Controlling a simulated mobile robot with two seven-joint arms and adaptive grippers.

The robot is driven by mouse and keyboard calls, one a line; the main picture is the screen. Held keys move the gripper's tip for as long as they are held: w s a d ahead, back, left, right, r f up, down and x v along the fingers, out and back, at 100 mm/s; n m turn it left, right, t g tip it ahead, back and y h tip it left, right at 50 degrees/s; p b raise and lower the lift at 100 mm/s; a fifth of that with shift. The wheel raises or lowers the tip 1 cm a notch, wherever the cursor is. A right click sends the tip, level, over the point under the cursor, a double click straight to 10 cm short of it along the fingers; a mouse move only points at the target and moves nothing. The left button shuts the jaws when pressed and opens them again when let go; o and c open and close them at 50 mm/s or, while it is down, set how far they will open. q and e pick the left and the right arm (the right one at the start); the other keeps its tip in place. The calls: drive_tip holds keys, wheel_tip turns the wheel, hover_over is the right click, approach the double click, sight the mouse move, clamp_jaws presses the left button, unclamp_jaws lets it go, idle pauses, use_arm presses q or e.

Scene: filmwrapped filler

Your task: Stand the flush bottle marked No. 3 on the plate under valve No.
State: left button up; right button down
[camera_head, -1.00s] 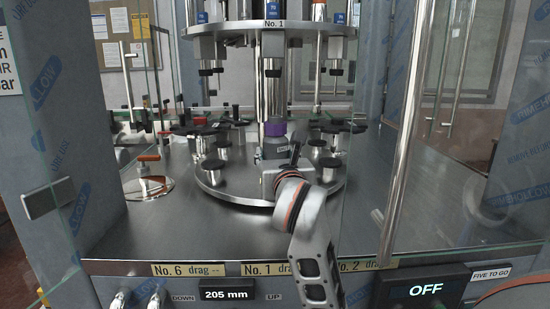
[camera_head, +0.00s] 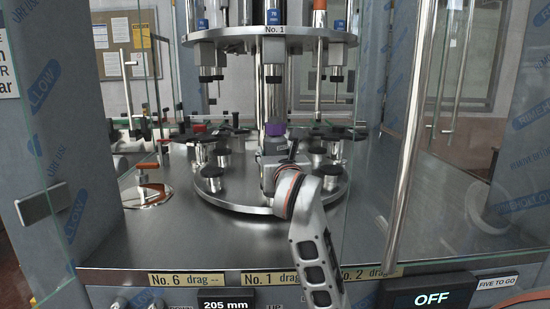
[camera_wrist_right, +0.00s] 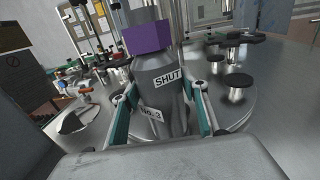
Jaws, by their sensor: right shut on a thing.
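The flush bottle (camera_wrist_right: 160,88) is a grey metal body with a purple collar and tags reading SHUT and No. 3 in the right wrist view. My right gripper (camera_wrist_right: 162,112) is shut on it, with teal-padded fingers on either side. In the head view the bottle (camera_head: 274,147) is upright in front of the central column, with the right gripper (camera_head: 280,172) at its near side. The valves (camera_head: 273,75) hang from the upper ring, marked No. 1 (camera_head: 275,30) at the front. Whether the bottle touches a plate is hidden. My left gripper is not in view.
The round lower table (camera_head: 240,197) carries several black-topped plates (camera_head: 212,171) close around the bottle. Glass panels and a steel door handle (camera_head: 408,150) flank the opening. An orange-handled fitting (camera_head: 148,180) stands at left. The front deck at left is bare.

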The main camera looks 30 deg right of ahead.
drive_tip(key=b+x, duration=0.2)
drive_tip(key=x, duration=0.6)
drive_tip(key=shift+d+f, duration=0.2)
drive_tip(key=shift+d, duration=0.35)
idle(0.3)
drive_tip(key=shift+w+f, duration=0.1)
drive_tip(key=shift+f, duration=0.3)
idle(1.0)
drive_tip(key=c, duration=1.1)
unclamp_jaws()
drive_tip(key=shift+o, duration=0.2)
drive_tip(key=v, duration=1.2)
